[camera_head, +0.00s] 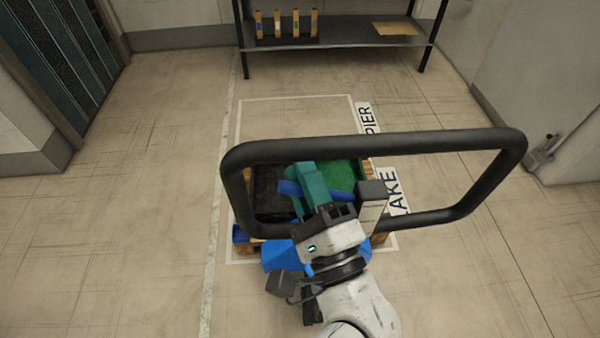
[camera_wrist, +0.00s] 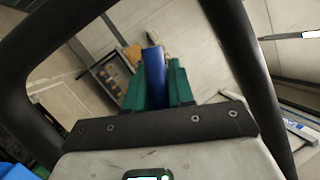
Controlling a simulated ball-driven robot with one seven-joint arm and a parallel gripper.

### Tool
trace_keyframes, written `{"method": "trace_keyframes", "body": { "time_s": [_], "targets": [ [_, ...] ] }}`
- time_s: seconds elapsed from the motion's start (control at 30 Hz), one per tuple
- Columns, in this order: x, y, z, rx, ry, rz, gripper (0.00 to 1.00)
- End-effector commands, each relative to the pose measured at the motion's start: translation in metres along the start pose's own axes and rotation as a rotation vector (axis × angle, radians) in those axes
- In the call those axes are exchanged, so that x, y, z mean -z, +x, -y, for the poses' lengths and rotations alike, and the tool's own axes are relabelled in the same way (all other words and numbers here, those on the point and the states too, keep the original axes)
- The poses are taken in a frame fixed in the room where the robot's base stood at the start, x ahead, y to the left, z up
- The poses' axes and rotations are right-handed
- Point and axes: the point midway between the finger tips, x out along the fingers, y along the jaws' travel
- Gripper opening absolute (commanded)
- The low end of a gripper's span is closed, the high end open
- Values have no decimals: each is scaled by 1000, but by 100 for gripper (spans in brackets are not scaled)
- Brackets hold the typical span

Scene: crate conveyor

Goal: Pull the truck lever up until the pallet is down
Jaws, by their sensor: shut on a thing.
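My gripper (camera_head: 312,186) has teal fingers, shut on the blue lever (camera_head: 289,187) of the truck. The lever sticks out to the left of the fingers. In the wrist view the blue lever (camera_wrist: 155,76) stands between the two fingers of my gripper (camera_wrist: 156,88). The truck's black loop handle (camera_head: 375,147) surrounds my gripper in the head view. Blue truck parts (camera_head: 277,255) show below. The wooden pallet (camera_head: 243,247) lies behind the handle, mostly hidden under crates; whether it touches the floor cannot be told.
A black crate (camera_head: 270,170) and a green crate (camera_head: 345,172) stand on the pallet, inside a white floor outline. Floor lettering (camera_head: 391,190) runs along its right side. A metal rack (camera_head: 345,32) stands at the back. The floor at left is clear.

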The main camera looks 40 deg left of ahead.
Motion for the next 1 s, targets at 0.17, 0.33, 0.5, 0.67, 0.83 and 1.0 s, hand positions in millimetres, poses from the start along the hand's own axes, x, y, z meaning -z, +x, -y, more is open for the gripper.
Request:
{"method": "trace_keyframes", "body": {
  "time_s": [0.17, 0.33, 0.5, 0.67, 0.83, 1.0],
  "targets": [
    [1, 0, 1, 4, 2, -2, 0],
    [1, 0, 1, 3, 1, -1, 30],
    [0, 0, 1, 3, 0, -1, 44],
    [0, 0, 1, 3, 0, 0, 44],
    [1, -7, -1, 3, 0, -2, 44],
    [2, -34, -3, 4, -1, -3, 44]
  ]
}}
